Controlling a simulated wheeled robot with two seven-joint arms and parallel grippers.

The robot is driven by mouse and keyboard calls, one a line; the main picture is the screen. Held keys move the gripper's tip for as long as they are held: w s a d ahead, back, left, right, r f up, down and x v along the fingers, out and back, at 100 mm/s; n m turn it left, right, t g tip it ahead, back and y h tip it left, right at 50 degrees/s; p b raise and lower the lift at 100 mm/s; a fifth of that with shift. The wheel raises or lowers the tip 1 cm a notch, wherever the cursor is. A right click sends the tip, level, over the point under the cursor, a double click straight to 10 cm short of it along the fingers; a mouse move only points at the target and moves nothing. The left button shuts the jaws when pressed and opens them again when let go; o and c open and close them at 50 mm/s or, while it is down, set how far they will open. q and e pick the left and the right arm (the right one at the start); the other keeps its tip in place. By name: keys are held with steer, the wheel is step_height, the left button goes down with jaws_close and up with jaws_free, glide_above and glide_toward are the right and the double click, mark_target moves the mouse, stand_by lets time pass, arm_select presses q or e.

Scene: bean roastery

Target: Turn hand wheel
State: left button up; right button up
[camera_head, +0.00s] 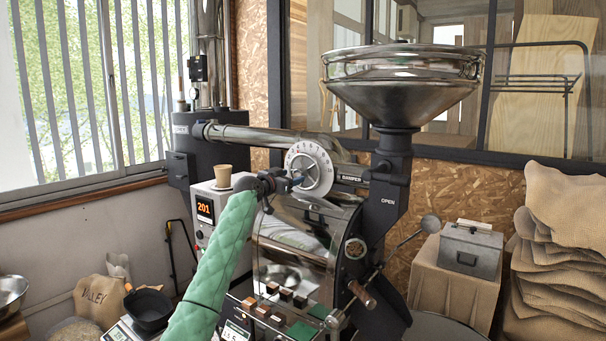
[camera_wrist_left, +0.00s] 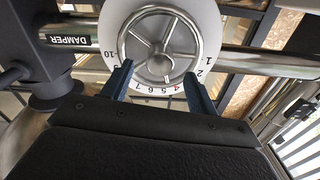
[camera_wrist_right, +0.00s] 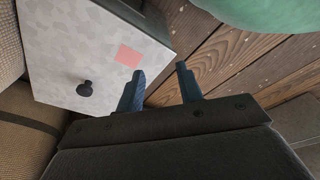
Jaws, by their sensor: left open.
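The hand wheel (camera_wrist_left: 151,48) is a shiny metal ring with spokes, set in front of a white numbered dial (camera_wrist_left: 105,18) on the damper pipe. In the head view the dial (camera_head: 310,168) shows above the roaster drum, partly behind my gripper. My left gripper (camera_head: 289,182) is at the wheel's left side in the head view. In the left wrist view its two open fingers (camera_wrist_left: 156,88) reach to either side of the wheel's lower rim; whether they touch it I cannot tell. My right gripper (camera_wrist_right: 160,85) is open and empty above the wooden floor.
The roaster's steel funnel (camera_head: 403,85) rises right of the dial. A paper cup (camera_head: 223,176) stands on the control box (camera_head: 207,215). Burlap sacks (camera_head: 563,250) are piled at right. In the right wrist view a pale box with a black knob (camera_wrist_right: 84,89) is close by.

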mark_target(297, 173)
arm_select(q)
steer(key=shift+w+d+r, duration=0.2)
steer(key=shift+w+d, duration=0.1)
steer(key=shift+d, duration=0.05)
arm_select(e)
steer(key=shift+s+d+f, duration=0.2)
steer(key=shift+s+d, duration=0.05)
arm_select(q)
steer(key=p+x, duration=0.3)
steer(key=x, duration=0.2)
steer(key=shift+w, duration=0.15)
steer(key=shift+w+d+f, duration=0.2)
steer(key=shift+w+d, duration=0.1)
steer(key=shift+w, duration=0.2)
arm_select(e)
steer(key=s+d+f, duration=0.1)
steer(key=s+f, duration=0.1)
steer(key=s, duration=0.4)
steer(key=shift+d+f, duration=0.35)
arm_select(q)
jaws_close()
